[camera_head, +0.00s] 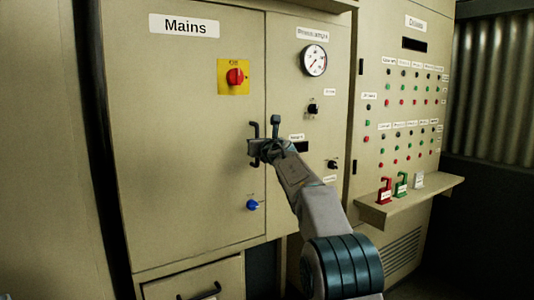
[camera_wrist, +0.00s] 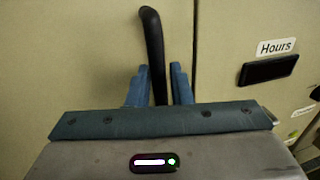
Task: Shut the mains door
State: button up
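The mains door (camera_head: 180,130) is a large beige panel labelled "Mains" on the left of the head view. It looks flush with the cabinet front, with a thin dark seam along its right edge; I cannot tell whether a small gap is left. Its black upright handle (camera_head: 252,130) is near that edge and also shows in the wrist view (camera_wrist: 152,40). My gripper (camera_head: 258,151) is at the handle. In the wrist view its two blue fingers (camera_wrist: 157,86) stand apart, one on each side of the handle, with narrow gaps visible.
A red rotary switch (camera_head: 235,76) on a yellow plate and a blue knob (camera_head: 252,205) are on the door. Right of the seam are a gauge (camera_head: 314,60) and black knobs. A shelf (camera_head: 405,205) with red, green and white padlock-like items juts out at the right.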

jog(key=b+v, duration=0.5)
jog(key=v, duration=0.7)
jog(key=shift+b, duration=0.4)
jog(key=shift+a, duration=0.1)
